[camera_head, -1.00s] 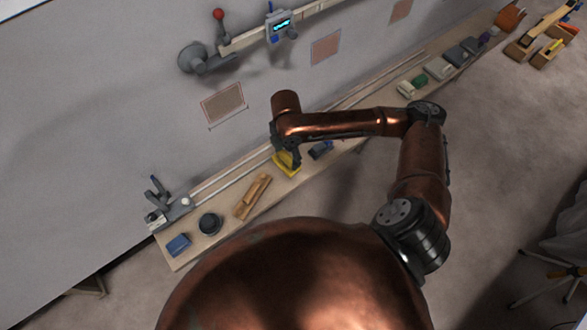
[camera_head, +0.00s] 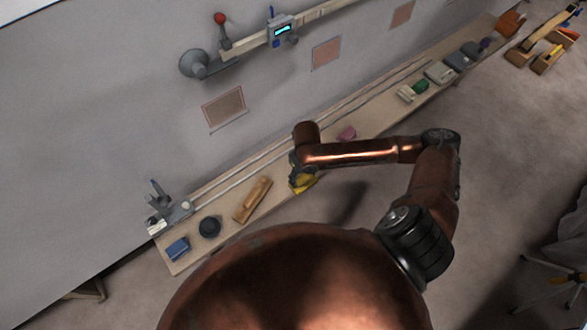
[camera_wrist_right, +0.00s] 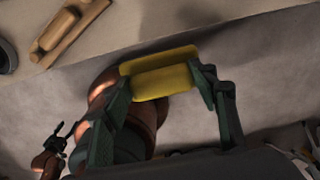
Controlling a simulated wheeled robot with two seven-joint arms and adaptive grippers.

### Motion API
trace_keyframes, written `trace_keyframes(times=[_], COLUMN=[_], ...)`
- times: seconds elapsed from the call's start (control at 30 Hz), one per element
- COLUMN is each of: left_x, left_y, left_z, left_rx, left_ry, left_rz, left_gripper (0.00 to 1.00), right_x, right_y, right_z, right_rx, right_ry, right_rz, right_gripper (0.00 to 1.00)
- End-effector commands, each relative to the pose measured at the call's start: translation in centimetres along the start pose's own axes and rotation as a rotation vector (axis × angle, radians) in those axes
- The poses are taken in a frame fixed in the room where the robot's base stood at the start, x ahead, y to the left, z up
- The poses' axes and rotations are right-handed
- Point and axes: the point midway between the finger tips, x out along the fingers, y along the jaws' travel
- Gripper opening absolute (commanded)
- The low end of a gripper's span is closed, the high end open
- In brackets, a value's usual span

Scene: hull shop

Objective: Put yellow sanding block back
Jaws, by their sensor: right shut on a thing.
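The yellow sanding block (camera_head: 303,185) is in my right gripper (camera_head: 297,174), by the front edge of the wall bench. In the right wrist view the block (camera_wrist_right: 165,80) spans the gap between the two dark fingers of my right gripper (camera_wrist_right: 163,80), which are shut on its ends.
The long bench (camera_head: 222,222) runs along the wall. On it are a blue block (camera_head: 177,249), a dark round pot (camera_head: 209,227), a wooden tool (camera_head: 253,199) and a pink block (camera_head: 347,134). A green item (camera_head: 420,86) and several grey blocks stand farther right.

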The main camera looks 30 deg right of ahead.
Motion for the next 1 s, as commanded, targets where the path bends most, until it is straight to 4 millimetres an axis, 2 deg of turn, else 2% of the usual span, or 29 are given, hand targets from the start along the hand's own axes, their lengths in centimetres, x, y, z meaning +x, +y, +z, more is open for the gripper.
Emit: trace_keyframes(times=[0.03,0.23,0.4,0.5,0.77,1.0], left_x=[0.4,1.4,2.3,2.6,3.0,3.6], left_y=[0.1,0.2,0.3,0.3,0.3,0.4], left_z=[0.1,0.4,0.8,0.9,1.0,1.2], left_rx=[0.000,0.000,0.000,0.001,0.001,0.001], left_ry=[-0.002,-0.006,-0.011,-0.013,-0.014,-0.017], left_rz=[0.001,0.002,0.003,0.003,0.004,0.004], left_gripper=[0.59,0.59,0.59,0.59,0.59,0.59], right_x=[0.8,3.0,6.2,7.3,8.6,11.7], right_y=[-0.3,-1.8,-2.6,-3.0,-3.4,-3.5], right_z=[1.4,5.8,8.1,9.0,10.2,10.1], right_rx=[0.005,0.005,0.005,0.004,0.004,0.004], right_ry=[-0.001,0.000,0.002,0.001,0.000,0.002], right_rz=[0.002,0.002,0.003,0.001,0.001,0.001], right_gripper=[0.20,0.20,0.20,0.20,0.20,0.20])
